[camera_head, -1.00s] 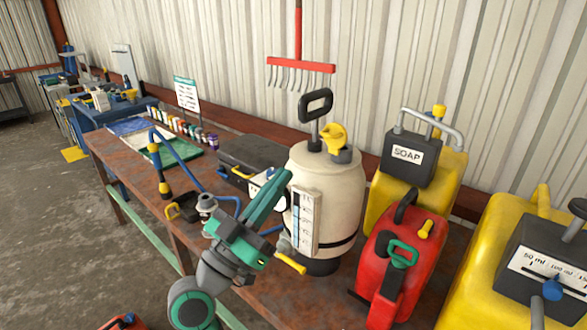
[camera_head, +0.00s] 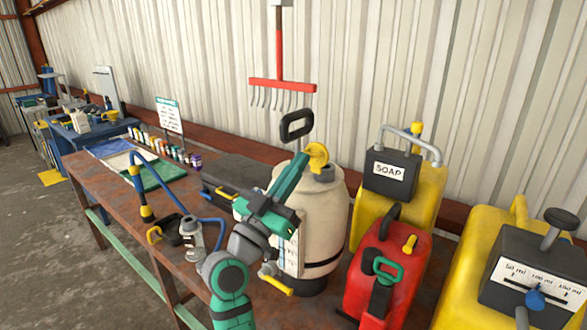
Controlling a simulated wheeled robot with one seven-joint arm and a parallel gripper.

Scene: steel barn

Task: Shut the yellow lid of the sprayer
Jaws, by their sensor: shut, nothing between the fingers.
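The sprayer (camera_head: 322,220) is a cream tank with a black pump handle (camera_head: 296,126) on top, standing on the bench. Its yellow lid (camera_head: 318,154) stands up from the grey collar (camera_head: 325,174) on top of the tank, at the right of the pump handle. My gripper (camera_head: 301,160) is at the upper end of my teal and black arm, in front of the tank's top and just left of the lid. It looks slim and closed, with nothing seen in it. I cannot tell whether its tip touches the lid. My arm hides the tank's left front.
A red can (camera_head: 395,285) and a yellow SOAP container (camera_head: 420,205) stand close at the right of the sprayer, with another yellow container (camera_head: 458,265) beyond. A blue hose (camera_head: 195,213) lies on the bench (camera_head: 110,185) at the left. A red rake (camera_head: 283,85) hangs behind.

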